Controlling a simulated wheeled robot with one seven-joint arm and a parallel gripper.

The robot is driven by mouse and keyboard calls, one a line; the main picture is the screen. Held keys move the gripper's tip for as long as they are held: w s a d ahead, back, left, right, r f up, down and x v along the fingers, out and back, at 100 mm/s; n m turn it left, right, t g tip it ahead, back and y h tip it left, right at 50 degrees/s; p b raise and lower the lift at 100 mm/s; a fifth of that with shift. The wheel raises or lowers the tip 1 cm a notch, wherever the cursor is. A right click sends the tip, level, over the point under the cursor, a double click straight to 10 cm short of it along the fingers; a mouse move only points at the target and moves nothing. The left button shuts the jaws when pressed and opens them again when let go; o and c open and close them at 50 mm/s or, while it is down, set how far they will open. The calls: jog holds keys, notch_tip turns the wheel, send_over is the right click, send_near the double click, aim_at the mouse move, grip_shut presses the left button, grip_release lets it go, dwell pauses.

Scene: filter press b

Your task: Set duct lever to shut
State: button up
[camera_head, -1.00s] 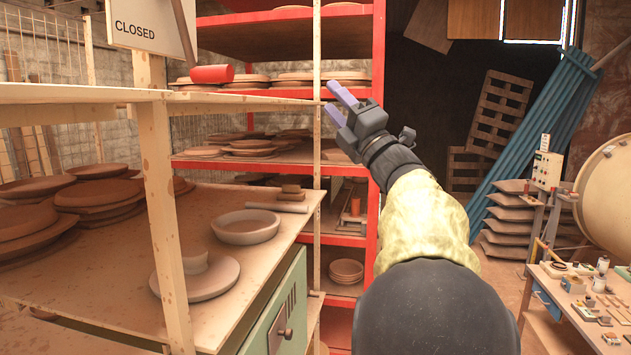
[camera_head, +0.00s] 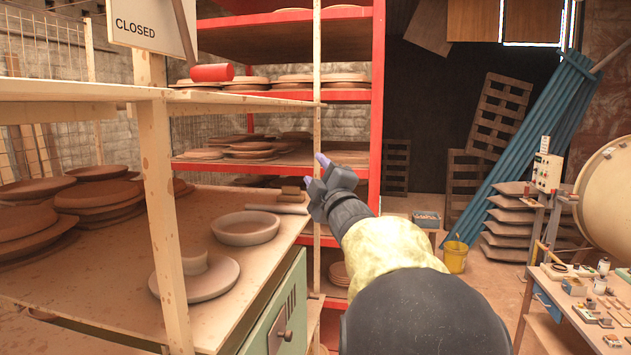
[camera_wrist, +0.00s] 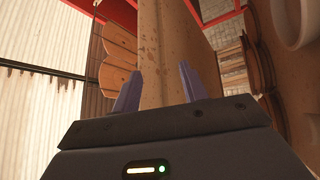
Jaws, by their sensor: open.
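A white sign (camera_head: 136,22) reading CLOSED stands at the upper left of the head view. A grey-brown bar (camera_head: 184,28) runs down along its right edge to a red cylindrical grip (camera_head: 212,73); this looks like the duct lever. Its upper end is cut off by the picture edge. My gripper (camera_head: 314,172) is to the right of and below the red grip, apart from it, open and empty. In the wrist view, the two fingers (camera_wrist: 160,90) are spread, with a speckled brown board behind them. I cannot make out the lever there.
A wooden rack (camera_head: 164,200) with a thin upright (camera_head: 317,130) stands between my gripper and the sign. Plates and a bowl (camera_head: 245,228) lie on its lower shelf. Red shelving (camera_head: 378,100) stands behind. A yellow bucket (camera_head: 455,257) is on the floor at right.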

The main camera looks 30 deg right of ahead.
jog(key=shift+w+a+f+m, duration=0.15)
jog(key=shift+f+m, duration=0.15)
jog(key=shift+f, duration=0.4)
